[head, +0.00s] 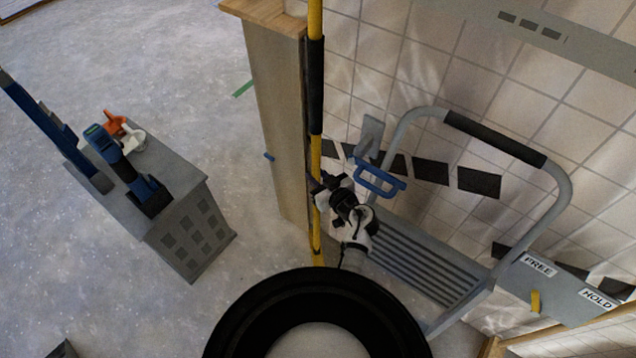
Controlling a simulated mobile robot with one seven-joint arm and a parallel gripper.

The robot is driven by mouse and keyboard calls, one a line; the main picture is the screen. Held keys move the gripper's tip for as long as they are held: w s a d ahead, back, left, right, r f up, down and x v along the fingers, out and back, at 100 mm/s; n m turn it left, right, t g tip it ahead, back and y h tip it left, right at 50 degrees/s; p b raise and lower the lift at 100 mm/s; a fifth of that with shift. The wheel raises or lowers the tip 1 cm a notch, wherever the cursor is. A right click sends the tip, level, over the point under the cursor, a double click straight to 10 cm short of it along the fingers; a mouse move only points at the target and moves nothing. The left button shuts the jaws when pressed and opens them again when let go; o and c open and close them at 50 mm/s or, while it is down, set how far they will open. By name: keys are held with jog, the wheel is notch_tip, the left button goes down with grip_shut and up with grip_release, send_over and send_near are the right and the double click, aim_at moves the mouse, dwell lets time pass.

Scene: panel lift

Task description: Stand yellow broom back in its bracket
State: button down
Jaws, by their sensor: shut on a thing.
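The yellow broom's pole (315,152) runs upright through the middle of the head view, with a black sleeve on its upper part. Its top is out of the frame and its lower end is hidden behind a dark round part in the foreground. My gripper (319,190) is shut on the pole, below the black sleeve. The pole stands close in front of the wooden post (276,125); I cannot tell whether they touch. A small blue piece (268,156) sits on the post's left side. I cannot make out the bracket for certain.
A grey step stand (420,262) with a curved rail (560,190) is at right, by the tiled wall. A blue handle (380,182) is just right of my gripper. A panel reads FREE and HOLD (565,290). A grey cabinet (190,235) with tools stands left.

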notch_tip(320, 180, down, 3)
jog(key=b, duration=0.4)
jog(key=shift+r, duration=0.15)
jog(key=c, duration=1.2)
grip_release()
jog(key=shift+f, duration=0.25)
jog(key=shift+c, duration=0.2)
jog(key=shift+r, duration=0.15)
jog(key=v, duration=1.2)
jog(key=shift+b, duration=0.35)
